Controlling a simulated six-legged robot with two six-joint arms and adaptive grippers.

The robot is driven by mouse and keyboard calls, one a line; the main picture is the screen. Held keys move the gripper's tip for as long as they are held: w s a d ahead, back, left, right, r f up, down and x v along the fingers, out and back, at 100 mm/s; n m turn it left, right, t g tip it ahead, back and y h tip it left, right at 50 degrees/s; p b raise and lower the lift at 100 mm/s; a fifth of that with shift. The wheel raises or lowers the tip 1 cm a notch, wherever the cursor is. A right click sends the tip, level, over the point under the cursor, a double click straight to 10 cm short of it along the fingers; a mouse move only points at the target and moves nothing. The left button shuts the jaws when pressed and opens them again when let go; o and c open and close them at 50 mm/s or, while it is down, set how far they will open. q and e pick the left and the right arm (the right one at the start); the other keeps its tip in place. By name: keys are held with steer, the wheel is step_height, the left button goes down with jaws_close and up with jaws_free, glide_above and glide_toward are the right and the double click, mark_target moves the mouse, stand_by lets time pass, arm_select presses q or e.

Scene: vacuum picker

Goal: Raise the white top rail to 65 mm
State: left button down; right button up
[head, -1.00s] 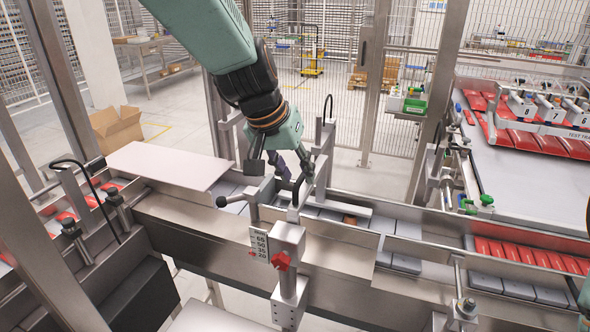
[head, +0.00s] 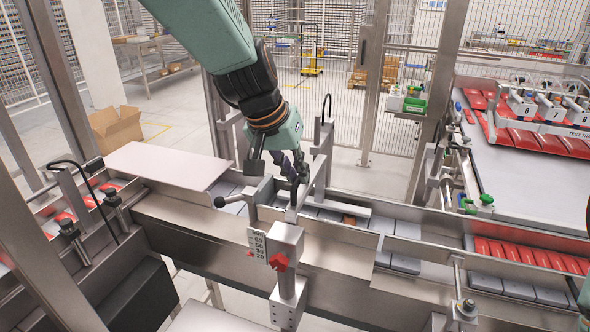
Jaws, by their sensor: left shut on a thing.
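The white top rail (head: 350,207) lies low along the lane of grey packs, just right of the middle of the head view. A black handle (head: 293,192) stands above its left part. My left gripper (head: 299,175) comes down from above and is shut on this handle; its fingers partly hide the handle. In front, a height scale (head: 257,245) reads 65, 50, 35 and 20, with a red pointer (head: 249,253) near 20. A red knob (head: 279,262) sits on the grey post (head: 288,238) beside the scale.
A lever with a black ball (head: 220,202) sticks out left of the handle. A tall metal bracket (head: 322,155) stands close right of my gripper. A pale flat plate (head: 168,165) covers the lane at left. Red packs (head: 515,255) lie at right.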

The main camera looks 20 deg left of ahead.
arm_select(q)
step_height(320, 180, up, 5)
steer(key=p, duration=0.3)
steer(key=shift+p, duration=0.4)
steer(key=shift+r, duration=0.1)
steer(key=shift+w, duration=0.2)
steer(key=c, duration=1.8)
jaws_free()
steer(key=o, duration=0.4)
steer(key=shift+s, duration=0.35)
steer(key=shift+w, duration=0.15)
